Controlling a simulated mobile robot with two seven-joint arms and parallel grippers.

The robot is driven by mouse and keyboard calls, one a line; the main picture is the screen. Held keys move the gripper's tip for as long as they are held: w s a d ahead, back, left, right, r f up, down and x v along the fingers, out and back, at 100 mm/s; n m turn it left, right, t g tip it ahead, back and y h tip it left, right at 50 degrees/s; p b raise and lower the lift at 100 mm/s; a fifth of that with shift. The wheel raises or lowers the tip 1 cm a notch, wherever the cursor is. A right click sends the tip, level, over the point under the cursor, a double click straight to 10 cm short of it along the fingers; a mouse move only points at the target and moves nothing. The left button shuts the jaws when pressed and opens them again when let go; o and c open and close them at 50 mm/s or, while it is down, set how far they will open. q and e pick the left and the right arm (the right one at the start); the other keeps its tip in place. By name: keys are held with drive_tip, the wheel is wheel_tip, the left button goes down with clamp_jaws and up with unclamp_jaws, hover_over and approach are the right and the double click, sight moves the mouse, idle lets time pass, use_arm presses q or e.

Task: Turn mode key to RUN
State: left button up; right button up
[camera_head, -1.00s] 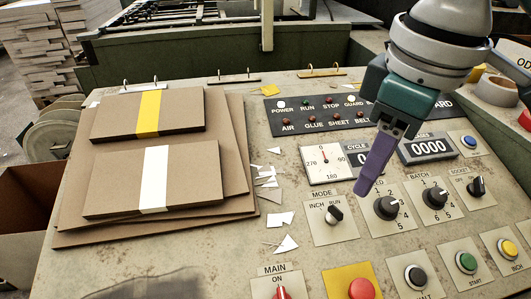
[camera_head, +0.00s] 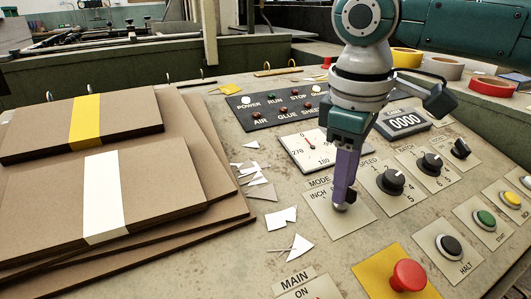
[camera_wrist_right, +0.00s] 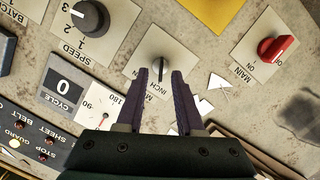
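My right gripper (camera_head: 343,195) points down over the MODE plate (camera_head: 355,222), with its purple fingertips at the mode key. A small light end of the mode key (camera_head: 340,207) shows just below the fingertips; the fingers hide the rest, including the RUN label. In the right wrist view, the two purple fingers (camera_wrist_right: 168,76) stand apart with a gap between them, over the MODE plate (camera_wrist_right: 188,46). The dark mode key (camera_wrist_right: 159,66) is small there, close to the left fingertip, and INCH shows between the fingers. Its exact angle cannot be told. My left gripper is not in view.
The SPEED knob (camera_head: 392,181) is close to the right of the gripper. A red mushroom button (camera_head: 408,275) stands in front. The red MAIN switch (camera_wrist_right: 277,48) shows in the wrist view. Stacked brown boards (camera_head: 150,193) lie left, with paper scraps (camera_head: 282,218) between.

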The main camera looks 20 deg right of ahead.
drive_tip(key=shift+f, duration=0.7)
clamp_jaws()
